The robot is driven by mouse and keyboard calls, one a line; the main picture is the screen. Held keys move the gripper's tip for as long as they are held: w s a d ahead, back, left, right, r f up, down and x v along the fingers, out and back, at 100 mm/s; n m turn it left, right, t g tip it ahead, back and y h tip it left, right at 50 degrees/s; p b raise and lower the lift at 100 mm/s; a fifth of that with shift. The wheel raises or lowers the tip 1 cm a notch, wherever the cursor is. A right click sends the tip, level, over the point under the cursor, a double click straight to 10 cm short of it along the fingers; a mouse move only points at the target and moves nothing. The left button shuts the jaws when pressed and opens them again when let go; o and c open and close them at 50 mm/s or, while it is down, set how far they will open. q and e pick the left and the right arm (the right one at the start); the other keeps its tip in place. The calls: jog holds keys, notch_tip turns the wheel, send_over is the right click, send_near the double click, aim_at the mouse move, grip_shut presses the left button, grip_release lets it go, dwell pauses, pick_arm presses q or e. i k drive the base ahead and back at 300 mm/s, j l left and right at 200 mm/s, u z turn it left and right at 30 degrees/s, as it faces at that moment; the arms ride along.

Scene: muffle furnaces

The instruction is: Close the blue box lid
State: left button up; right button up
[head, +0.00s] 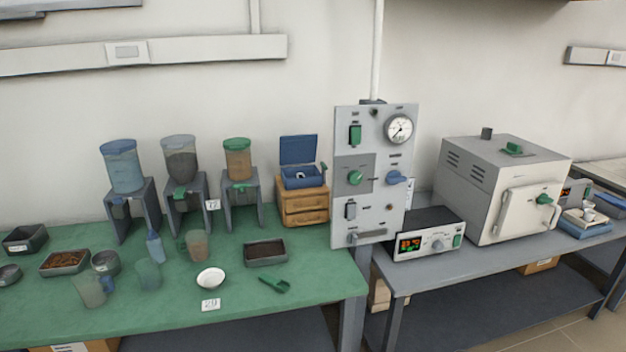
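The blue box (301,181) sits on top of a small wooden drawer unit at the back right of the green table. Its blue lid (298,150) stands up, open, at the back of the box. A small light and dark item shows inside the box, too small to make out. Neither of my grippers is in the head view.
The wooden drawer unit (303,207) stands between the dispenser with the green lid (238,160) and the grey control panel (374,222). A dark tray (265,247), a white bowl (210,278) and a green scoop (274,284) lie in front. A furnace (470,190) stands right.

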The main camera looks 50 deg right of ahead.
aim_at(299, 149)
jog(key=z, duration=1.55)
jog(key=l, duration=0.25)
jog(key=z, duration=0.05)
